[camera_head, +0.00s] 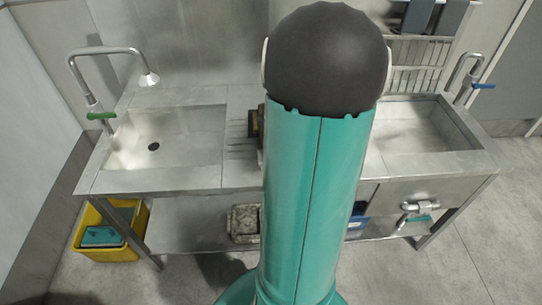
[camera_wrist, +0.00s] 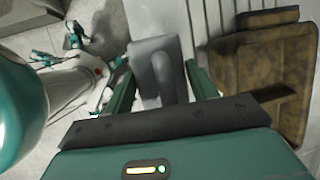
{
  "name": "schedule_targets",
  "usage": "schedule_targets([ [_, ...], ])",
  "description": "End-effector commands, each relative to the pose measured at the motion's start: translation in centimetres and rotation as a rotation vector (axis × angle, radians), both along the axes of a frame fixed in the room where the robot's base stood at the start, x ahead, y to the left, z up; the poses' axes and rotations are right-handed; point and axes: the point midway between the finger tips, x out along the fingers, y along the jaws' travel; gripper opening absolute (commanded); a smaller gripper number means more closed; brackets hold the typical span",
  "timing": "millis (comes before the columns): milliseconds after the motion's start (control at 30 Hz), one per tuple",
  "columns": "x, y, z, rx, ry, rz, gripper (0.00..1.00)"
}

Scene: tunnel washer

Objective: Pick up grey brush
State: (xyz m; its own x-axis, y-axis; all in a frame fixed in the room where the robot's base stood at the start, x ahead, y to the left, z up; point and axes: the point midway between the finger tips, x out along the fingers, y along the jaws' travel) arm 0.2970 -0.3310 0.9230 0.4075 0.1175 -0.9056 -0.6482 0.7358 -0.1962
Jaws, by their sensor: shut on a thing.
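The grey brush (camera_wrist: 165,68) shows in the wrist view, between the two green fingers of my gripper (camera_wrist: 162,85). My gripper is shut on it. The brush's far end points away from the gripper, over the steel counter and its drain grooves. In the head view my own arm covers the middle of the scene, so the gripper and the grey brush are hidden there.
A brown, worn board-like thing (camera_wrist: 278,75) lies close to the right of the brush. The steel counter has a left sink (camera_head: 185,140) and a right sink (camera_head: 415,137), each with a tap. A yellow bin (camera_head: 105,228) stands on the floor at left.

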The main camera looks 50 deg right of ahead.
Motion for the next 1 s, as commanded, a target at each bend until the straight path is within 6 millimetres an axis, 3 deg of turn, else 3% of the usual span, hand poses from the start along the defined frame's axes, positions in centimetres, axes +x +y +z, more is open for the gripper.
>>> schedule_targets([
  [100, -1.7, 1.2, 2.6, -0.005, -0.003, 0.001, 0.30],
  [300, -5.7, 3.7, 4.4, -0.004, -0.002, 0.000, 0.30],
  [500, -8.1, 5.2, 5.6, -0.002, -0.001, 0.000, 0.30],
  [933, -9.0, 5.8, 6.0, 0.000, 0.000, 0.001, 0.30],
  [967, -9.0, 5.8, 6.0, 0.000, 0.000, 0.001, 0.55],
  [1000, -9.0, 5.8, 6.0, 0.000, 0.000, 0.001, 0.47],
])
